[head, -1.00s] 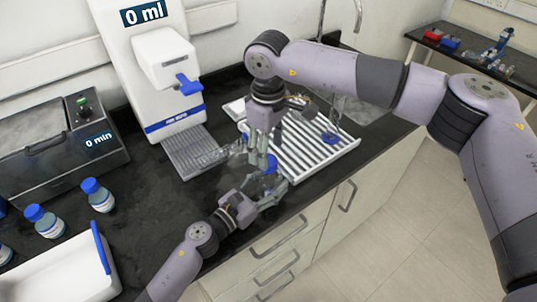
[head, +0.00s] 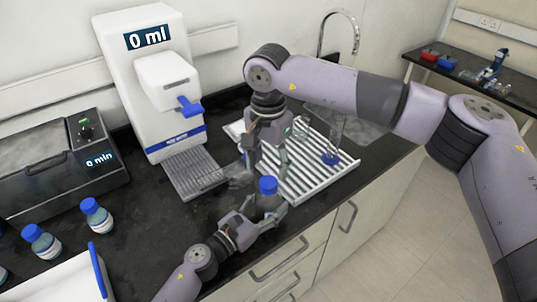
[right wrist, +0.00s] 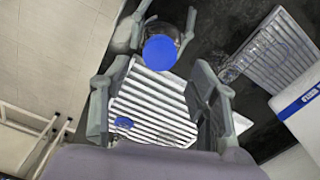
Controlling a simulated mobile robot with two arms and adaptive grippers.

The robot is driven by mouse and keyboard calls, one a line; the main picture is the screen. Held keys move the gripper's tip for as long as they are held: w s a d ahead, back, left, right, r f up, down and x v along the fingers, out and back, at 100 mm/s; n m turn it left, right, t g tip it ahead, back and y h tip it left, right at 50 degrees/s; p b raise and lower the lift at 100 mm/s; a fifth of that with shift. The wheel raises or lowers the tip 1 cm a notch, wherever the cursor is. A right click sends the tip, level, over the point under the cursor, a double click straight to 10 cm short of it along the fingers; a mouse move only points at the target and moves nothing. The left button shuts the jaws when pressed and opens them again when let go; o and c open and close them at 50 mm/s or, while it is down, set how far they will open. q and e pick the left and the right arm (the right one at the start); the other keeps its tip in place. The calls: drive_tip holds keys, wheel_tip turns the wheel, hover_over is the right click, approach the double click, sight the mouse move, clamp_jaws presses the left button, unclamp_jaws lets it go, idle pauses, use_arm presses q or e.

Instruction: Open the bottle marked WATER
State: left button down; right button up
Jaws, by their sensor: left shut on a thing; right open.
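A bottle with a blue cap (head: 268,185) is upright in my left gripper (head: 266,207), whose fingers are shut around its body. Its label is hidden, so I cannot read a marking. My right gripper (head: 266,163) is open and empty just above the cap, pointing down. In the right wrist view the blue cap (right wrist: 160,52) shows beyond the open fingers of my right gripper (right wrist: 160,85), apart from them. Other blue-capped bottles (head: 97,217) (head: 42,242) stand at the left; their labels are too small to read.
A white drying rack (head: 305,172) with a clear blue-based vessel (head: 330,158) lies behind the grippers. A white dispenser (head: 155,85) reads 0 ml. A grey box (head: 60,165) reads 0 min. A white tray (head: 70,283) is at the lower left.

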sight(268, 182)
drive_tip(key=m, duration=0.6)
drive_tip(key=shift+r+m, duration=0.25)
drive_tip(key=shift+m, duration=0.05)
drive_tip(key=m, duration=0.6)
drive_tip(key=shift+r, duration=0.25)
drive_tip(key=m, duration=0.6)
drive_tip(key=shift+r, duration=0.25)
drive_tip(key=m, duration=0.7)
drive_tip(key=shift+r, duration=0.25)
drive_tip(key=shift+f+m, duration=0.3)
drive_tip(key=shift+f, duration=3.7)
drive_tip(key=shift+c, duration=0.5)
